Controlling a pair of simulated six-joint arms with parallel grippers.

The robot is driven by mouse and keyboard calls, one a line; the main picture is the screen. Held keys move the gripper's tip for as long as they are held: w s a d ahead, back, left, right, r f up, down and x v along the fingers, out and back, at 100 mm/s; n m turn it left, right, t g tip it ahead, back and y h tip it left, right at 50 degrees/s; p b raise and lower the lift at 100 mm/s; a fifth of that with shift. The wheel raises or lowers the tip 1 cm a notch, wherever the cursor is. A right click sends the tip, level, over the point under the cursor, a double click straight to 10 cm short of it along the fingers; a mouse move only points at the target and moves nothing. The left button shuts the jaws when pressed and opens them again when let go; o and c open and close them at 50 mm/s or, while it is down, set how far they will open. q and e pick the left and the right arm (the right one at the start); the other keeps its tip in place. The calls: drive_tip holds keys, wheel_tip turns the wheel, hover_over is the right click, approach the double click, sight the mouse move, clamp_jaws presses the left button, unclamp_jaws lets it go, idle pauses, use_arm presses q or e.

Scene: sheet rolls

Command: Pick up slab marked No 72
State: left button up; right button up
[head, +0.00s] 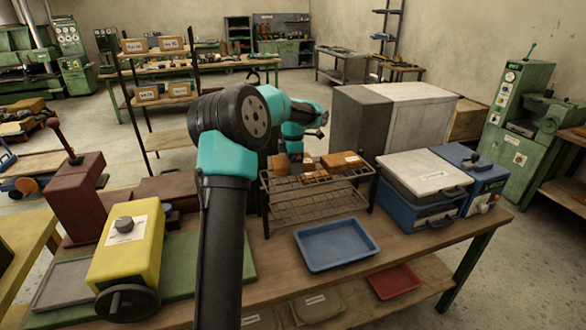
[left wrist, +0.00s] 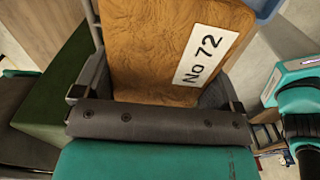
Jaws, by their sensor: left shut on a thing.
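The slab marked No 72 (left wrist: 150,50) is an orange-brown block with a white label, close up in the left wrist view. My left gripper (head: 291,158) is shut on it, with a grey finger along its left side in the wrist view. In the head view an orange-brown slab (head: 280,165) shows at the gripper, at the left end of the wire rack (head: 310,200). Its label is not readable there, and I cannot tell whether it touches the rack. My right gripper is not in view.
Other brown labelled slabs (head: 342,160) lie on the rack's top beside the gripper. An empty blue tray (head: 336,244) stands in front. A blue case with a pale lid (head: 424,172) is to the right, a yellow machine (head: 126,250) to the left.

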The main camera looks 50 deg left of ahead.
use_arm(q)
drive_tip(key=s+d+r, duration=0.1)
drive_tip(key=s+d, duration=0.9)
drive_tip(key=d, duration=0.2)
drive_tip(key=shift+s+r, duration=0.2)
drive_tip(key=shift+s, duration=0.1)
